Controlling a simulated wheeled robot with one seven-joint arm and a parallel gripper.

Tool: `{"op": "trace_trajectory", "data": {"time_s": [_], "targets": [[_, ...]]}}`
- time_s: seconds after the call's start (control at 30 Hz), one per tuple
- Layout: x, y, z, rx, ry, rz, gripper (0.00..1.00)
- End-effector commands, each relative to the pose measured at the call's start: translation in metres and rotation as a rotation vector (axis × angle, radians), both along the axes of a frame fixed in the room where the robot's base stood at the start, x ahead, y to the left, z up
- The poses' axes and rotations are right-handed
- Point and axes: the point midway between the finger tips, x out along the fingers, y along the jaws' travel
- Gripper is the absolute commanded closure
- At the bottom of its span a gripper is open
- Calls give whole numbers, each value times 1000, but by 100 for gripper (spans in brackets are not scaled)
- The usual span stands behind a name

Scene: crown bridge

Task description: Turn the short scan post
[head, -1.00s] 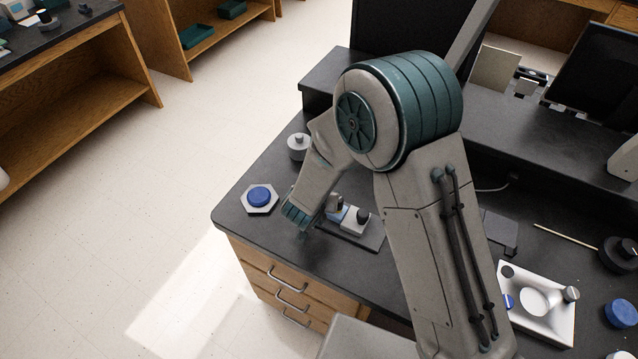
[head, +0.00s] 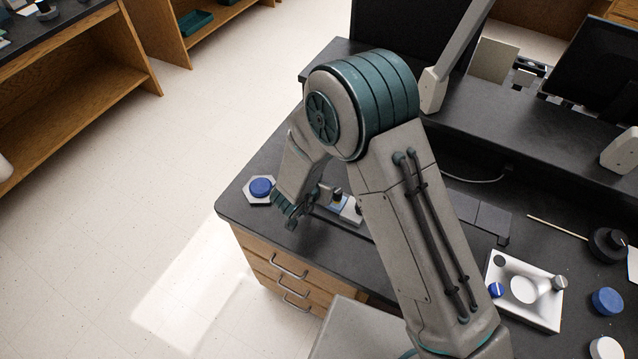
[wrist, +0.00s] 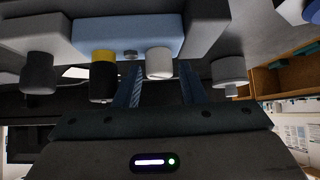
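A low block with a light blue face (wrist: 150,30) appears inverted in the wrist view. On it are a short white post (wrist: 159,63), a black post with a yellow band (wrist: 103,80) and a dark grey post (wrist: 40,72). I cannot tell for sure which is the short scan post. My gripper (wrist: 160,88) is open, with the white post showing between its fingers; contact cannot be made out. In the head view my gripper (head: 292,214) is low over the counter, just left of the block (head: 350,212), which my arm partly hides.
A blue knob on a hexagonal base (head: 260,188) stands by the counter's left edge, close behind my gripper. Monitors stand at the back. A pale grey piece (wrist: 229,75) shows right of the fingers.

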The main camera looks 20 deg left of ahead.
Motion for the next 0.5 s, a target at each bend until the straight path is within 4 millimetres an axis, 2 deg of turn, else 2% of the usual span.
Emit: {"op": "trace_trajectory", "data": {"time_s": [0.33, 0.5], "targets": [[-1, 0, 2, 0, 0, 1, 55], [-13, 2, 14, 2, -2, 4, 55]]}}
